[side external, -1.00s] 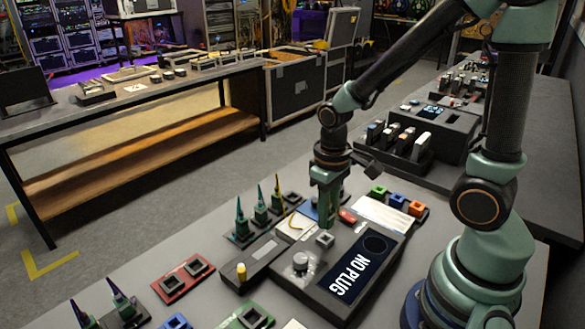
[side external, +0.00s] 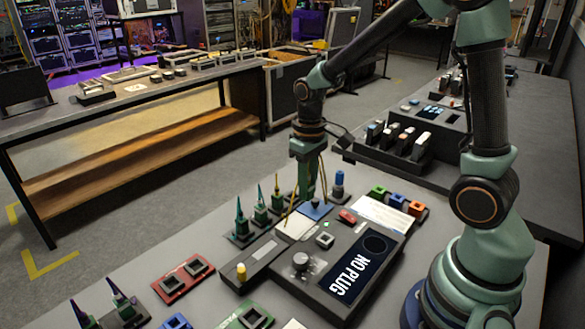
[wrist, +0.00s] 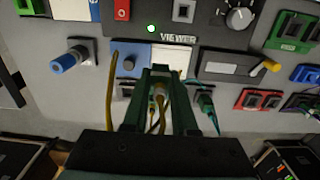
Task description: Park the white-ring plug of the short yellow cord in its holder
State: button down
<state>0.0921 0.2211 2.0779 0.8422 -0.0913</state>
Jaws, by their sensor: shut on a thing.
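My gripper (side external: 307,197) is shut on a plug of the yellow cord (wrist: 111,85). In the wrist view the gripper (wrist: 160,75) points at the bench, and only a little of the plug (wrist: 159,92) shows between its fingers. I cannot make out a white ring. The yellow cord also hangs in loops beside the gripper in the side view (side external: 291,212). A row of dark holders (side external: 242,238) with upright green plugs (side external: 260,207) stands left of the gripper. The gripper's tips are near the row's far end; the fingers partly hide that area, and I cannot tell their height.
The console (side external: 325,255) has a knob (side external: 301,262), a square socket (side external: 325,240), and a screen (side external: 357,273) reading NO PLUG. A blue-topped cylinder (side external: 339,182) stands behind it. Red (side external: 183,278) and green (side external: 245,318) socket blocks lie in front. Coloured blocks (side external: 397,202) are at the right.

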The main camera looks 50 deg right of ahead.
jog(key=w+d+f, duration=0.1)
jog(key=w+d, duration=0.6)
jog(key=w, duration=0.3)
jog(key=shift+a+f, duration=0.15)
jog(key=shift+f, duration=2.8)
jog(key=shift+f, duration=0.85)
jog(key=c, duration=0.6)
grip_release()
jog(key=shift+r, duration=2.55)
